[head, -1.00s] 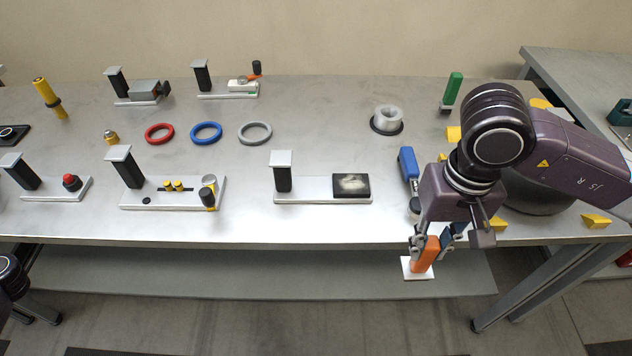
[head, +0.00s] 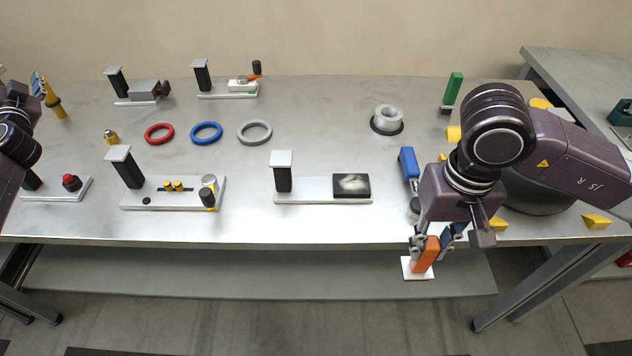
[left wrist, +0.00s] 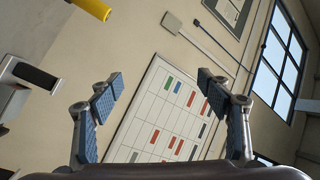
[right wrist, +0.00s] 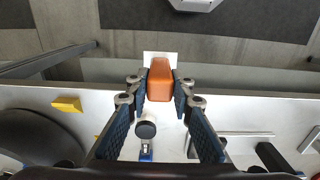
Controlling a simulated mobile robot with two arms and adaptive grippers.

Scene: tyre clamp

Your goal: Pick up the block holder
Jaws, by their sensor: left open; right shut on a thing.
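My right gripper (head: 436,240) is shut on an orange block (head: 427,255) with a white plate (head: 416,270) at its lower end. It holds this piece in front of the table's front edge. The right wrist view shows the orange block (right wrist: 160,82) between both fingers, with the white plate (right wrist: 150,56) beyond it. I cannot tell from the pictures whether this piece is the block holder. My left gripper (left wrist: 163,90) is open and empty. In the head view its blue fingers (head: 39,86) show at the far left, close in the picture to a yellow cylinder (head: 55,107).
White-based fixtures with black posts stand on the metal table (head: 330,115), one carrying a black block (head: 351,186). A blue-handled tool (head: 408,163) is near my right arm. The table's middle is fairly clear.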

